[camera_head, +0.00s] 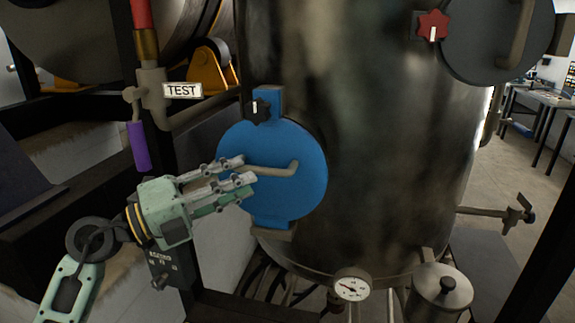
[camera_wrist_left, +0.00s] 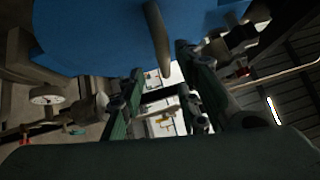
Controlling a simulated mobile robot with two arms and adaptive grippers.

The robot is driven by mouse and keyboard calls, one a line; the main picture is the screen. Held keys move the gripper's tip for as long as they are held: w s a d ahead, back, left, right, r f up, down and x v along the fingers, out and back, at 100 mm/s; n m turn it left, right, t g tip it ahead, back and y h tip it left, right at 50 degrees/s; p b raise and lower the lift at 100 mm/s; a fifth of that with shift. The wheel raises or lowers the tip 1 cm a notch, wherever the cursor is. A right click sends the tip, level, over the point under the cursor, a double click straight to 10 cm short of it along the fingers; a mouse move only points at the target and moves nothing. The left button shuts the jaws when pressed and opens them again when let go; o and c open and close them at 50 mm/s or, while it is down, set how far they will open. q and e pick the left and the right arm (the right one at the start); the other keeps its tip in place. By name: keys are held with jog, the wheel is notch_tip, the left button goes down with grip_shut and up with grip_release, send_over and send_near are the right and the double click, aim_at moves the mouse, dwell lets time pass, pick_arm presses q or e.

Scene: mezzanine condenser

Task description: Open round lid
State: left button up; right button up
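The round blue lid (camera_head: 290,195) sits flat against the side of a large dark metal tank in the head view. A grey bent bar handle (camera_head: 280,171) sticks out across its face, and a black star knob (camera_head: 257,111) sits at its top. My left gripper (camera_head: 246,169) is open at the left part of the handle. In the left wrist view, the blue lid (camera_wrist_left: 95,35) fills the top, and the handle (camera_wrist_left: 157,42) reaches down between the spread fingers of my left gripper (camera_wrist_left: 160,62); I see no clear grip on it. My right gripper is not in view.
The tank (camera_head: 390,150) stands behind the lid. A pipe with a TEST tag (camera_head: 182,90) and a purple lever (camera_head: 138,146) is left of it. A pressure gauge (camera_head: 351,286) and a lidded metal pot (camera_head: 440,290) are below. A second round grey lid (camera_head: 485,40) is upper right.

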aim_at(263, 173)
pick_arm(q)
jog(key=shift+d+r+p, duration=0.2)
jog(key=shift+r+p, duration=0.45)
jog(key=shift+p, duration=0.05)
jog(key=p+x, duration=0.1)
jog(key=x, duration=0.1)
jog(key=shift+w+d, duration=0.2)
jog(key=shift+d, duration=0.05)
jog(key=x, duration=0.2)
jog(key=shift+w+d+f, duration=0.1)
jog(key=shift+d+f, duration=0.15)
jog(key=shift+d, duration=0.05)
jog(key=shift+a, duration=0.1)
grip_shut()
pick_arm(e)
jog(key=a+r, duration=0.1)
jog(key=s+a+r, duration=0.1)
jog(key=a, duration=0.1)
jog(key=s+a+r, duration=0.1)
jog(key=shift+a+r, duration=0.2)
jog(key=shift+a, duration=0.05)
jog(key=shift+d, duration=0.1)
pick_arm(q)
jog(key=shift+f, duration=0.1)
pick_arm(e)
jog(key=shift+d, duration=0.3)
